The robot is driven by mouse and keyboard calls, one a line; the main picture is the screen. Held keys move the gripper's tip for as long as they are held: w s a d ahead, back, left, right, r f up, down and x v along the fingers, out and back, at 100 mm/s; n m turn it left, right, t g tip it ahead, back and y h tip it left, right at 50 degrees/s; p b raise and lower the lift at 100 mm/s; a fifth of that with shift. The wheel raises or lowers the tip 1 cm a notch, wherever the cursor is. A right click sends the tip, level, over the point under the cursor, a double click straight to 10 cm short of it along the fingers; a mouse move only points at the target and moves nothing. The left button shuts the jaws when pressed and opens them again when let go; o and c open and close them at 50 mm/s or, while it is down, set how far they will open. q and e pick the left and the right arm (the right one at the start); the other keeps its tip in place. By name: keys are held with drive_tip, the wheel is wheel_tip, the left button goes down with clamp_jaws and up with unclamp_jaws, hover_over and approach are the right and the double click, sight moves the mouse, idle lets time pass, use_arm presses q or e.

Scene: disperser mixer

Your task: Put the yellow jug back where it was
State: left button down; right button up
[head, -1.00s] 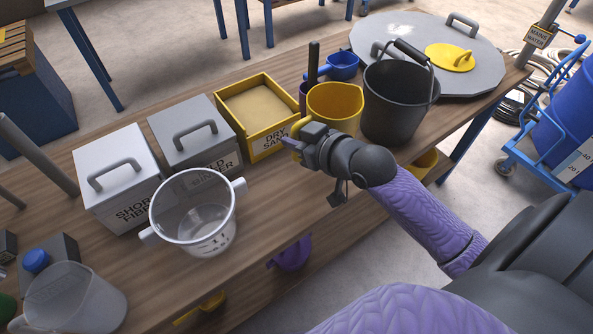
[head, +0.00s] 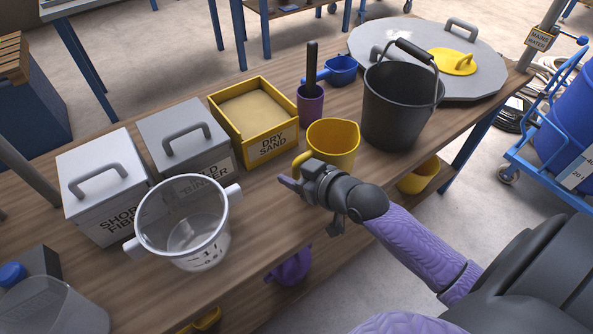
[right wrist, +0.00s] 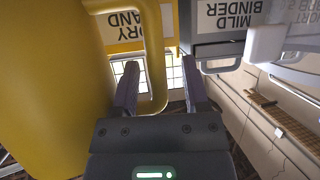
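The yellow jug (head: 334,145) is upright near the front edge of the wooden table, left of the black bucket; it appears to stand on the top, though my arm hides its base. Its handle (head: 300,164) points left. My right gripper (head: 294,176) is at the handle. In the right wrist view the jug (right wrist: 60,80) fills the left side, and its handle stands between the two spread fingers of the gripper (right wrist: 160,90), with gaps visible at both sides. My left gripper is not in view.
The black bucket (head: 398,112) is close on the right. The dry sand box (head: 273,148), purple cup (head: 311,106) and blue scoop (head: 341,68) are behind. A clear measuring bucket (head: 184,230) and lidded boxes are left. Bare tabletop lies between the measuring bucket and my gripper.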

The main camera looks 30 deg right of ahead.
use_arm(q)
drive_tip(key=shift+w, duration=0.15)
